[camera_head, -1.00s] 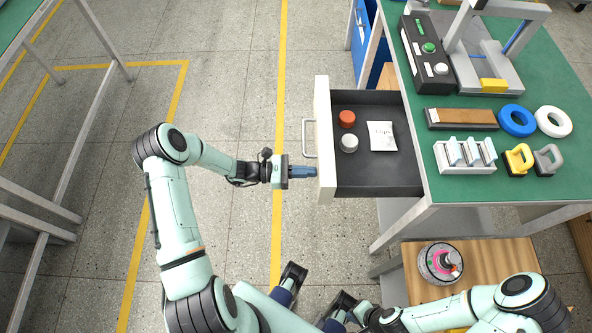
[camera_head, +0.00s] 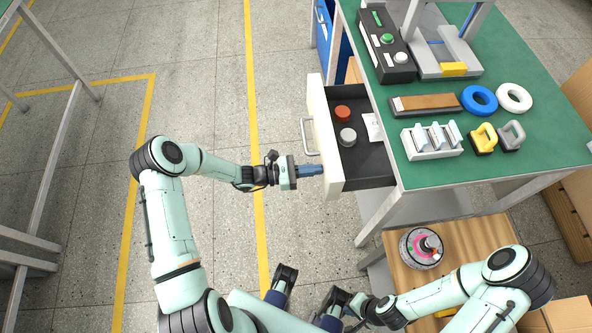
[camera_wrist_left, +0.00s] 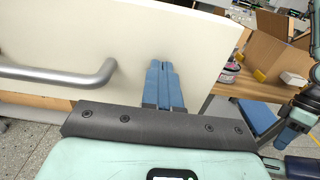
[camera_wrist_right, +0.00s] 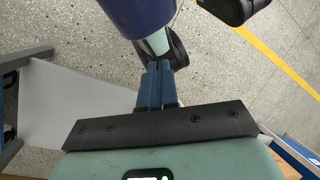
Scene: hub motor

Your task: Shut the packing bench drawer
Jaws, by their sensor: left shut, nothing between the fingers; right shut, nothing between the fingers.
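The drawer's white front (camera_head: 324,128) faces left in the head view, with its dark tray (camera_head: 366,165) partly out from under the green bench top (camera_head: 490,155). A grey bar handle (camera_head: 309,137) is on the front. My left gripper (camera_head: 318,170) is shut and empty, with its tips at the drawer front beside the handle's near end. In the left wrist view the blue fingertips (camera_wrist_left: 163,75) meet the white panel (camera_wrist_left: 190,45), with the handle (camera_wrist_left: 85,75) to their left. My right gripper (camera_wrist_right: 158,75) is shut and empty, low and away from the drawer.
The drawer holds an orange-red round piece (camera_head: 342,113), a grey-white one (camera_head: 347,137) and a white packet (camera_head: 373,127), partly under the bench top. A hub motor (camera_head: 422,247) sits on a wooden surface (camera_head: 465,240) nearer me.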

